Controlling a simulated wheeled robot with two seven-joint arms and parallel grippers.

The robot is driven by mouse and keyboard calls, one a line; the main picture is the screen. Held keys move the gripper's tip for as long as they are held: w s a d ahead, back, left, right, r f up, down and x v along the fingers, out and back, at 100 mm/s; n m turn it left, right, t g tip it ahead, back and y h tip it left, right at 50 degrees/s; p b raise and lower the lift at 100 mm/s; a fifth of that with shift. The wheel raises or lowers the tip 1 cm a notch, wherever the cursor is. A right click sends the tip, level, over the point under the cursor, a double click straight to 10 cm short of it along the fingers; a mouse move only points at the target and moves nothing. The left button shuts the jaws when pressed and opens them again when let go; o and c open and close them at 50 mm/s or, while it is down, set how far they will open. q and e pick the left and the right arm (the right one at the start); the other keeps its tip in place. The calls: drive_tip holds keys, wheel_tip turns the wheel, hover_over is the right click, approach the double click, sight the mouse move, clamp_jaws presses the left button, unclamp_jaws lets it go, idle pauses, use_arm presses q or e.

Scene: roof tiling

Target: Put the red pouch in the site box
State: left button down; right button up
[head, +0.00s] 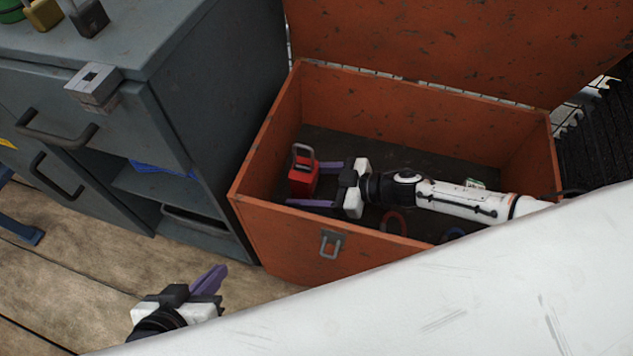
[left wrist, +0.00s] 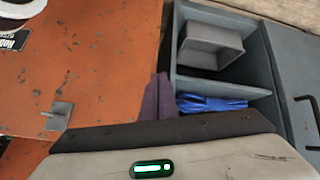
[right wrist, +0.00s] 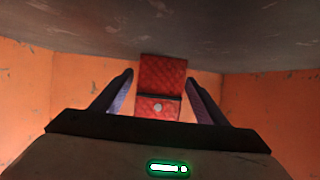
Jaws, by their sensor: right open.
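The red pouch (head: 302,180) stands inside the orange site box (head: 290,232), near its left end. It also shows in the right wrist view (right wrist: 161,76), between my right gripper's fingers. My right gripper (head: 306,186) reaches into the box. Its two purple fingers are apart, with a gap on each side of the pouch in the right wrist view (right wrist: 158,92). My left gripper (head: 214,278) is outside the box, low in front of it, its fingers together and empty. Its fingers also show in the left wrist view (left wrist: 158,98).
The box lid (head: 470,35) stands open at the back. A grey cabinet (head: 205,85) stands to the left, with padlocks (head: 88,18) on top and a blue item (left wrist: 210,103) on a shelf. A red ring (head: 393,222) lies in the box.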

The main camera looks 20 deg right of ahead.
drive_tip(key=p+v, duration=0.5)
drive_tip(key=v, duration=0.5)
drive_tip(key=shift+s+d+r+p, duration=0.2)
drive_tip(key=shift+r+p, duration=0.1)
drive_tip(key=shift+r, duration=0.05)
use_arm(q)
drive_tip(key=shift+n+t+y, duration=0.5)
drive_tip(key=shift+n+t, duration=0.1)
drive_tip(key=shift+t, duration=0.3)
drive_tip(key=shift+s+a+r, duration=0.3)
drive_tip(key=shift+a+r, duration=0.2)
drive_tip(key=shift+r, duration=0.1)
drive_tip(key=shift+s+a+r, duration=0.25)
drive_tip(key=shift+a+r, duration=0.3)
drive_tip(key=shift+r, duration=0.05)
drive_tip(key=shift+s+a+r, duration=0.3)
drive_tip(key=shift+a+r, duration=0.2)
drive_tip(key=shift+r, duration=0.1)
use_arm(e)
drive_tip(key=shift+s+d+r, duration=0.15)
drive_tip(key=shift+s+d, duration=0.2)
drive_tip(key=shift+d, duration=0.2)
